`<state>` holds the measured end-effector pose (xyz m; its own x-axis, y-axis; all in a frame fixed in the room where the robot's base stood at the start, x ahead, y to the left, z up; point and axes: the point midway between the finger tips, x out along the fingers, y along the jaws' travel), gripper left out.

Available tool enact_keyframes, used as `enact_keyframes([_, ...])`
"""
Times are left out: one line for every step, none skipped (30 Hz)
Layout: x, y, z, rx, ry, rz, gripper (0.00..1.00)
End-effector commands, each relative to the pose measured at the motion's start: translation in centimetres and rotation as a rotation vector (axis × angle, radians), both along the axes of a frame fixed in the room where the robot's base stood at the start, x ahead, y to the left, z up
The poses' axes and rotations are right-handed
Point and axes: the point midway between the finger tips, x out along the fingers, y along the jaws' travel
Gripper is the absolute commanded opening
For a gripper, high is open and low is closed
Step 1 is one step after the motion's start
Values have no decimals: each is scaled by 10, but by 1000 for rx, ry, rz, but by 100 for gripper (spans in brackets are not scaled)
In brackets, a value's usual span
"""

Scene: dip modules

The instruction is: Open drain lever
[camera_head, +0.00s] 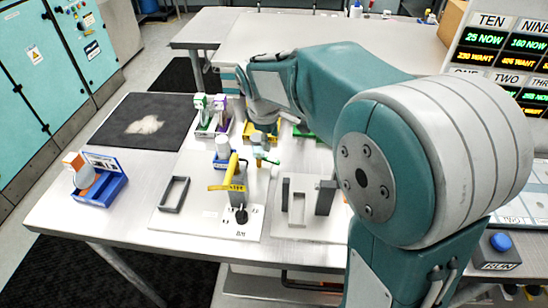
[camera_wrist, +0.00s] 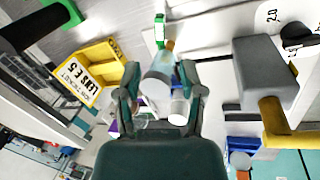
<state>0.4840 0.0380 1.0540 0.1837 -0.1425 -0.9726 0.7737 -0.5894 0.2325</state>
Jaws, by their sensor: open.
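A yellow lever-like fixture (camera_head: 236,178) stands on a white plate (camera_head: 205,222) in the head view, with a black knob (camera_head: 240,214) at its foot. Which part is the drain lever I cannot tell for sure. In the wrist view a yellow part (camera_wrist: 285,125) lies at the right, beside a grey block (camera_wrist: 265,72). My gripper (camera_wrist: 160,72) is open. A pale cylinder (camera_wrist: 158,86) shows between its fingers in the wrist view; whether they touch it I cannot tell.
A blue tray (camera_head: 100,190) stands at the left of the table, near a black mat (camera_head: 140,122). Grey uprights (camera_head: 325,197) stand right of the lever. A yellow labelled bin (camera_wrist: 98,65) is left of my fingers. A blue button (camera_head: 501,242) is at the far right.

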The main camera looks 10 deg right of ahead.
Motion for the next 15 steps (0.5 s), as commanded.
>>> enact_keyframes([0,-2,-10,-1,6,-1,51])
enact_keyframes([1,-2,-15,0,5,-2,51])
enact_keyframes([3,-3,-22,0,5,-2,51])
enact_keyframes([4,-4,-28,0,5,-2,51])
enact_keyframes([5,-5,-33,0,5,-2,51])
enact_keyframes([6,-6,-41,0,5,-3,51])
enact_keyframes([7,-7,-46,-1,6,-3,51])
enact_keyframes([8,-8,-52,0,5,-3,51])
enact_keyframes([10,-9,-58,-1,4,-4,51])
enact_keyframes([11,-10,-63,-1,4,-4,51])
enact_keyframes([11,-11,-68,0,4,-4,51])
enact_keyframes([12,-11,-74,0,4,-4,51])
enact_keyframes([13,-12,-78,1,3,-3,51])
enact_keyframes([14,-12,-81,0,4,-4,51])
enact_keyframes([15,-13,-85,0,4,-4,51])
